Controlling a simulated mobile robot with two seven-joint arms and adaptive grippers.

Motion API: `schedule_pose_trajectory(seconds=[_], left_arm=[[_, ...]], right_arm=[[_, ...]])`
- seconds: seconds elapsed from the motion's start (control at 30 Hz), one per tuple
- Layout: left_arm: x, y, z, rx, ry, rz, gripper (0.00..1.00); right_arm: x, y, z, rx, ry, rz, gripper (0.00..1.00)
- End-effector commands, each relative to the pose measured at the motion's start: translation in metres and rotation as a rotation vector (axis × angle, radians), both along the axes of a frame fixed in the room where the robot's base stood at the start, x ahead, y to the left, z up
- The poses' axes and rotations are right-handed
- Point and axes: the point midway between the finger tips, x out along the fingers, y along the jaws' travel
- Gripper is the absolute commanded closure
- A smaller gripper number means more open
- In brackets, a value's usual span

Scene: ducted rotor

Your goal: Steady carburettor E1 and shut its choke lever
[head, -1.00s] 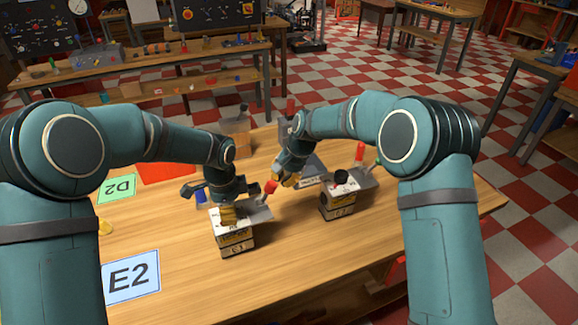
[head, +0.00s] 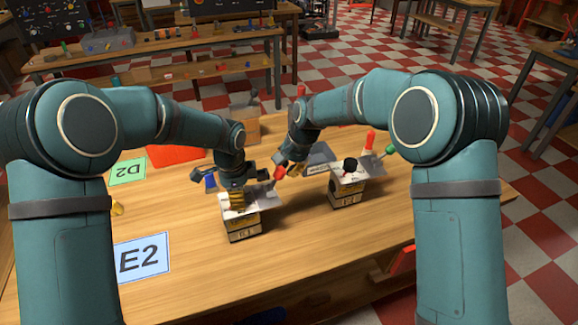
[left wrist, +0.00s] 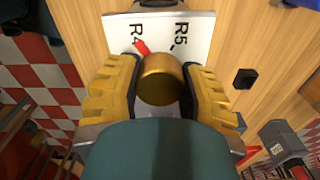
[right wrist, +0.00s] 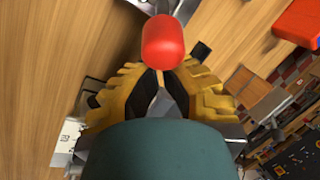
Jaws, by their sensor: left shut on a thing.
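Carburettor E1 (head: 244,228) is a boxy block with a pale top plate, standing upright on the table. My left gripper (head: 237,196) is shut on the brass cylinder (left wrist: 160,80) on its top; the plate (left wrist: 192,28), marked R4 and R5, shows beyond in the left wrist view. The choke lever's red knob (head: 279,172) stands up at the right side of E1, its stem leaning. My right gripper (right wrist: 161,80) is right at the knob, which also shows in the right wrist view (right wrist: 162,42). Its fingers come together just below the knob, with nothing clearly between them.
A blue E2 card (head: 141,258) and a green D2 card (head: 128,172) lie at left. An orange-red mat (head: 176,154) lies behind.

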Motion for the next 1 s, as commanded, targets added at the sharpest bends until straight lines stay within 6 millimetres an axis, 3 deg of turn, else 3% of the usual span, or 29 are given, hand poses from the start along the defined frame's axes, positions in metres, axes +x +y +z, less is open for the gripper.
schedule_pose_trajectory(seconds=[1.0], left_arm=[[0.0001, -0.0001, 0.0003, 0.000, -0.001, 0.000, 1.00]], right_arm=[[-0.0016, 0.0064, 0.0092, -0.168, -0.060, -0.002, 1.00]])
